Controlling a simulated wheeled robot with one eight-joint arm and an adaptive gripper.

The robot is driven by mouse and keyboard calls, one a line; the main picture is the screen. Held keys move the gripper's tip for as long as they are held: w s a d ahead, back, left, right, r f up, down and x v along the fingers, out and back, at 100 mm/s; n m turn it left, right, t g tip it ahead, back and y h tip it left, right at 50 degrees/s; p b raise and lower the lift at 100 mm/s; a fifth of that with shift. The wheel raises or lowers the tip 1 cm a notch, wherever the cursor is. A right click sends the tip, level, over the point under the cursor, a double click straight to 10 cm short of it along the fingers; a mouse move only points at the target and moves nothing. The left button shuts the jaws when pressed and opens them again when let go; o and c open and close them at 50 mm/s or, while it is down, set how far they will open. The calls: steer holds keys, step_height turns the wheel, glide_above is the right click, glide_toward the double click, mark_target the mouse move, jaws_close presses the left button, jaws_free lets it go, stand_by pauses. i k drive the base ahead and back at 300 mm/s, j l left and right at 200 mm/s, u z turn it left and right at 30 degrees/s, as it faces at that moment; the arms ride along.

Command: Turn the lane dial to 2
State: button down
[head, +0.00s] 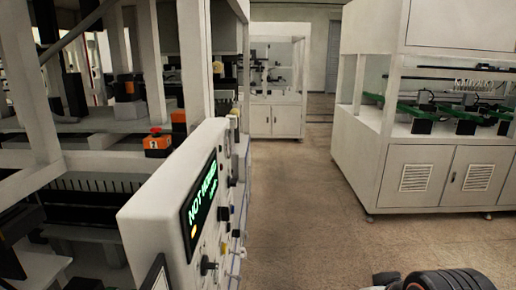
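A white control panel (165,195) stands at the left centre, seen at a steep angle. Its dark display (200,203) shows green text that seems to read "NOT HOMED", with a smaller line I cannot read. A dark knob (207,265) sticks out of the panel face below the display. More knobs and buttons sit farther along the face. I cannot tell which one is the lane dial, and no dial setting is legible. My gripper's fingers are not in view; only a dark ribbed part of my arm shows at the bottom right edge.
A white framed machine (190,60) stands behind the panel at the left, with an orange box (157,146) bearing a red button. A white cabinet machine (420,175) stands at the right, another cabinet (275,118) at the back. The brown floor (310,200) between them is clear.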

mark_target(231, 182)
steer(key=k+l+u, duration=0.1)
steer(key=l+u, duration=0.15)
steer(key=u, duration=0.2)
steer(key=k+l+u, duration=0.1)
steer(key=l+u, duration=0.15)
steer(key=u, duration=0.25)
